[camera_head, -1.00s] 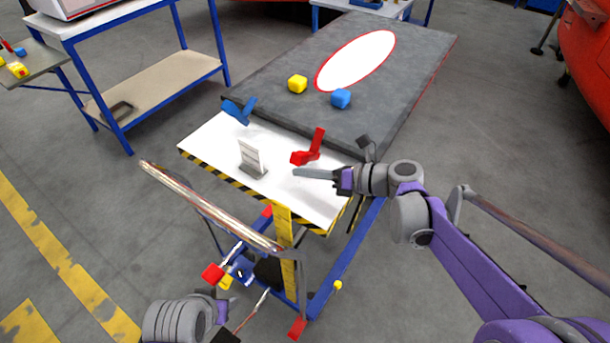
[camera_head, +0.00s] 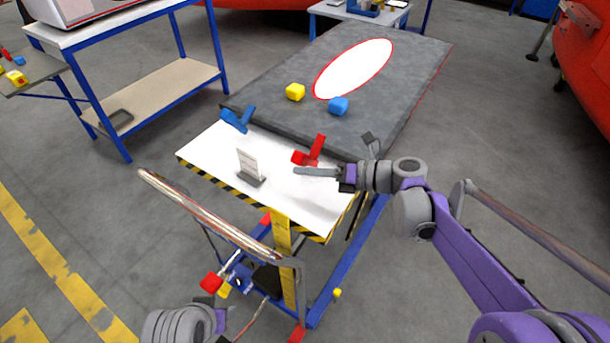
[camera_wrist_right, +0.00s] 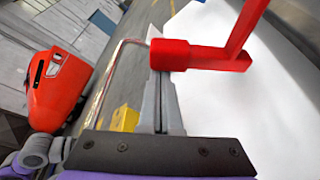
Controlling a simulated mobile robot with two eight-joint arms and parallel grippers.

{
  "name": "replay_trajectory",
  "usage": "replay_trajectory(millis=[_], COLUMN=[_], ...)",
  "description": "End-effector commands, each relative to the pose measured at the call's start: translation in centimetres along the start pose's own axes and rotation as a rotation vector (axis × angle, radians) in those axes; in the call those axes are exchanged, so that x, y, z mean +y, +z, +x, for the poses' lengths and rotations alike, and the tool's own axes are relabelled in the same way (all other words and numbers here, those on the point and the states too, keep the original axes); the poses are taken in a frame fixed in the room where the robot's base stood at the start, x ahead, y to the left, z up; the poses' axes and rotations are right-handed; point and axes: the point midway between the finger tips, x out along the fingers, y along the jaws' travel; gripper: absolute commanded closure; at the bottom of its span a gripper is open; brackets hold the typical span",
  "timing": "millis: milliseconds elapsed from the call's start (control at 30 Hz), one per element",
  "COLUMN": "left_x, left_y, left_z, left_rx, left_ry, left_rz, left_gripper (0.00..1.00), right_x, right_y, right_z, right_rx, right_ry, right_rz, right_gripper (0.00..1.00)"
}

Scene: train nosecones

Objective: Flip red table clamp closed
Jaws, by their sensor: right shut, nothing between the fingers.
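The red table clamp (camera_head: 309,152) sits on the white cart top (camera_head: 215,150) at the edge of the dark grey board, its lever sticking up. In the right wrist view the red clamp (camera_wrist_right: 205,55) is close ahead, with its bar running to the right and its lever rising. My right gripper (camera_head: 296,171) is shut and empty, just in front of and below the clamp in the head view. Its fingers (camera_wrist_right: 160,100) point at the clamp's red end; I cannot tell whether they touch. My left gripper (camera_head: 222,312) is low at the bottom; its fingers are too small to judge.
A blue clamp (camera_head: 238,120) stands at the board's left corner. A small sign holder (camera_head: 250,167) stands on the cart top. A metal push handle (camera_head: 205,215) runs along the cart's near side.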

Motion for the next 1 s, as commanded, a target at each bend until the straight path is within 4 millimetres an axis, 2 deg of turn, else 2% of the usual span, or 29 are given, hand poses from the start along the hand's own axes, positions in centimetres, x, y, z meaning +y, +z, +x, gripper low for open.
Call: replay_trajectory(millis=[500,1000], left_x=[0.0,0.0], left_y=[-0.6,-0.8], left_z=[-1.1,-1.3], left_rx=[0.004,0.005], left_ry=[0.0,0.0], left_rz=[0.0,0.0], left_gripper=[0.5,0.5], right_x=[-0.1,-1.2], right_y=[4.8,7.1], right_z=[-1.7,-2.5], right_rx=[-0.001,-0.001], right_ry=[0.006,0.007], right_rz=[0.02,0.019], right_gripper=[1.0,1.0])
